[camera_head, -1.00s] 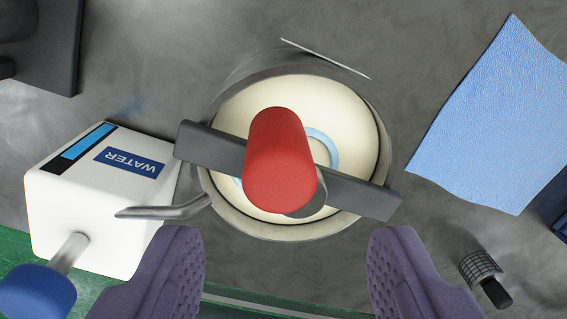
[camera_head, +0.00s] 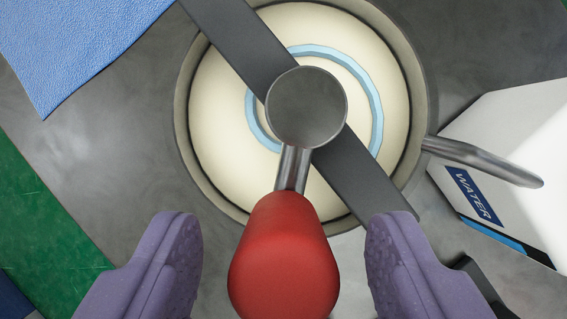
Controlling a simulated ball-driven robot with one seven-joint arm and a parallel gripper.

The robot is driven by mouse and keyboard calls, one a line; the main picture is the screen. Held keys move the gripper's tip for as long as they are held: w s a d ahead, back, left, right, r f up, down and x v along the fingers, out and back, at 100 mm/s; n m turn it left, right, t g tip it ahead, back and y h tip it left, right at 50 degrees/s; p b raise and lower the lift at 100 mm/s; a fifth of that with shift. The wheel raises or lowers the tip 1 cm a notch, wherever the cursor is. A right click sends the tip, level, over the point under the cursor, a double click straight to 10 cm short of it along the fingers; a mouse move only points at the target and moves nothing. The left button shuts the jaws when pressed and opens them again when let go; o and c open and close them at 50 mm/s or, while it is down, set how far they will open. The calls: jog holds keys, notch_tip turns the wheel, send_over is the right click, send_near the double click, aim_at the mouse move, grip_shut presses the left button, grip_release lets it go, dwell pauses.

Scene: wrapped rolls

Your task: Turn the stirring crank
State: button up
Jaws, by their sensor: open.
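The stirring crank has a red handle (camera_head: 284,262), a short metal arm and a round grey hub (camera_head: 306,107). The hub sits on a dark bar (camera_head: 362,178) that crosses the top of a round metal pot (camera_head: 183,125). Cream-coloured contents with a light blue ring (camera_head: 374,105) show inside the pot. My gripper (camera_head: 284,245) is open, with one purple finger on each side of the red handle. There are visible gaps between the fingers and the handle in this view. The handle's near end is close to the bottom edge of the picture.
A blue cloth (camera_head: 70,45) lies at the upper left. A green surface (camera_head: 45,215) shows at the left. Grey tabletop is clear between cloth and pot.

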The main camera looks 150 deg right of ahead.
aim_at(298, 166)
jog(key=shift+b+x, duration=0.35)
jog(key=shift+x, duration=1.15)
grip_shut()
